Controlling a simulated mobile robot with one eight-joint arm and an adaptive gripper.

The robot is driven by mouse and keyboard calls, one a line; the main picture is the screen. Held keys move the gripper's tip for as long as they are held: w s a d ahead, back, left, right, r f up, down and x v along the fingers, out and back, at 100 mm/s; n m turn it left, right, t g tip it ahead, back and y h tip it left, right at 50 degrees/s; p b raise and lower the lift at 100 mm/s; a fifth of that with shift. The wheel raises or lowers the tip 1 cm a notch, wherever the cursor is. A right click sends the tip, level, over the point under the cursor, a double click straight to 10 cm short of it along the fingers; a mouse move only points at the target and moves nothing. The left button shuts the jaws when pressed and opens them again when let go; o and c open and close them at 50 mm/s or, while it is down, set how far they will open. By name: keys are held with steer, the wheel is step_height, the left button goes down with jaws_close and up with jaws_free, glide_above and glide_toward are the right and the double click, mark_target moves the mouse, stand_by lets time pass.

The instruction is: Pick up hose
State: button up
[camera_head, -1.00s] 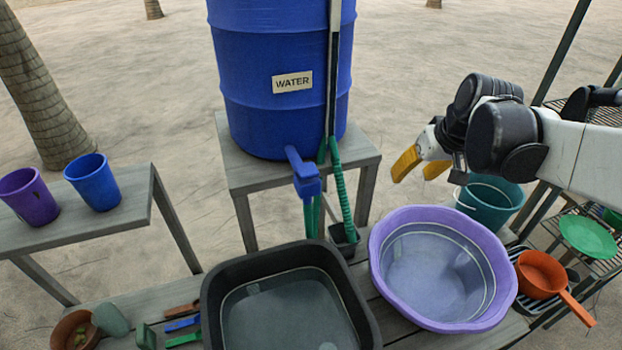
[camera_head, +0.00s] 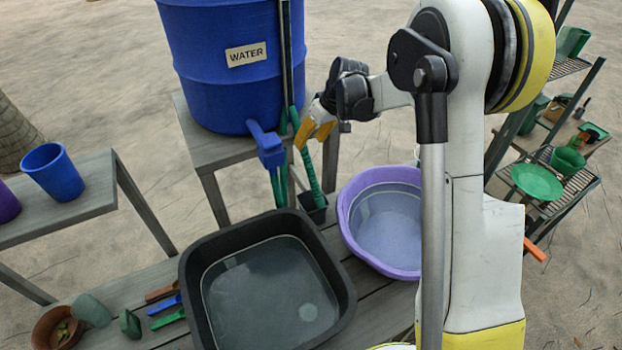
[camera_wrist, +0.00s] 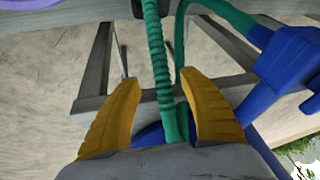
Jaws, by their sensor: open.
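The green ribbed hose (camera_head: 312,180) hangs in front of the wooden stand, its lower end at a small dark pot (camera_head: 316,212). My gripper (camera_head: 309,139) is at the upper part of the hose, just right of the blue tap (camera_head: 268,149). In the wrist view the hose (camera_wrist: 158,48) runs down between the two spread yellow fingers of my gripper (camera_wrist: 160,82), with gaps on both sides. The gripper is open and holds nothing. A smoother green tube (camera_wrist: 180,45) and the blue tap (camera_wrist: 288,62) show right of the hose.
The blue water barrel (camera_head: 205,88) stands on the stand (camera_head: 190,135) behind. A black basin (camera_head: 340,285) and a purple basin (camera_head: 347,225) sit on the lower bench. My arm covers part of the purple basin. A shelf rack (camera_head: 555,205) stands at right.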

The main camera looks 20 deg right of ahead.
mark_target(305, 147)
steer(key=b+x, duration=0.1)
steer(key=x, duration=0.4)
steer(key=shift+a+b, duration=0.1)
steer(key=shift+b, duration=0.3)
steer(key=shift+r, duration=0.1)
steer(key=shift+c, duration=0.2)
jaws_close()
steer(key=shift+r, duration=0.1)
